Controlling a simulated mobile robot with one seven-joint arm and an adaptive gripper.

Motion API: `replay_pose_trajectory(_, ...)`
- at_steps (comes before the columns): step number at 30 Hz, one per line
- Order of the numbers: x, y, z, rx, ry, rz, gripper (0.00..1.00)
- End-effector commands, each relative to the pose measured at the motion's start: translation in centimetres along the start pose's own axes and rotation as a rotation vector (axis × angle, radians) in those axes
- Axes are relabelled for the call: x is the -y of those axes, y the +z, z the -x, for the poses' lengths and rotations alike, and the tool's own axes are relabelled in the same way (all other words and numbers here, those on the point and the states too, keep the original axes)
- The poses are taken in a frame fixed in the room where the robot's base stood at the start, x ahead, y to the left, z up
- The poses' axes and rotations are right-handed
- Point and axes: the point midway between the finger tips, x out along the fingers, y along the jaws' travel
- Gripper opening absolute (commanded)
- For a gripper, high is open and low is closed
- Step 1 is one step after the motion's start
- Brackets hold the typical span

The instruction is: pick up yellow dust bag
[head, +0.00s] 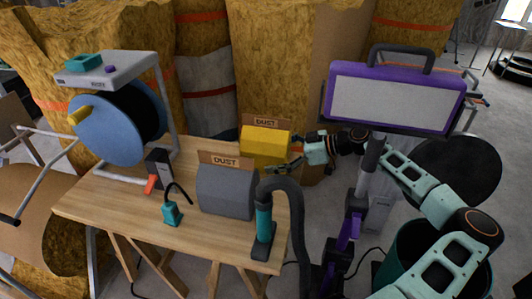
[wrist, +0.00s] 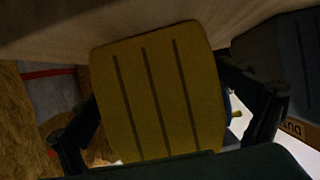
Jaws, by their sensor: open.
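The yellow dust bag (head: 263,147) sits at the back right of the wooden table, with a cardboard "DUST" label on top. My gripper (head: 287,153) is at its right end, one finger in front of the bag and the other behind it. In the wrist view the bag's ribbed yellow face (wrist: 160,95) fills the middle, between my two spread fingers. Dark gaps show beside the bag, and I cannot tell whether either finger touches it. My gripper is open.
A grey dust bag (head: 225,190) stands just in front of the yellow one. A vacuum hose tool (head: 264,225), a teal tool (head: 171,212) and a blue reel (head: 115,120) are on the table (head: 110,205). A purple-framed light panel (head: 395,97) stands right of my gripper.

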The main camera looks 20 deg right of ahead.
Motion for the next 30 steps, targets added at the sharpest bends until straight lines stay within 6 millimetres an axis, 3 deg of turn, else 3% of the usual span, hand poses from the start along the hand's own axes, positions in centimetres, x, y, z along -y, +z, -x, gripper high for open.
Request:
replay_pose_trajectory(1,0.0,0.3,-1.1,-0.001,-0.003,0.001,0.96)
replay_pose_trajectory(6,0.0,0.1,-2.7,-0.001,0.0,0.0,0.96)
replay_pose_trajectory(14,-0.1,-0.1,-2.8,0.0,0.001,-0.001,0.96)
replay_pose_trajectory(27,-0.1,0.0,-2.8,0.001,0.001,-0.001,0.49)
replay_pose_trajectory(30,-0.1,0.0,-2.8,0.0,0.001,-0.001,0.48)
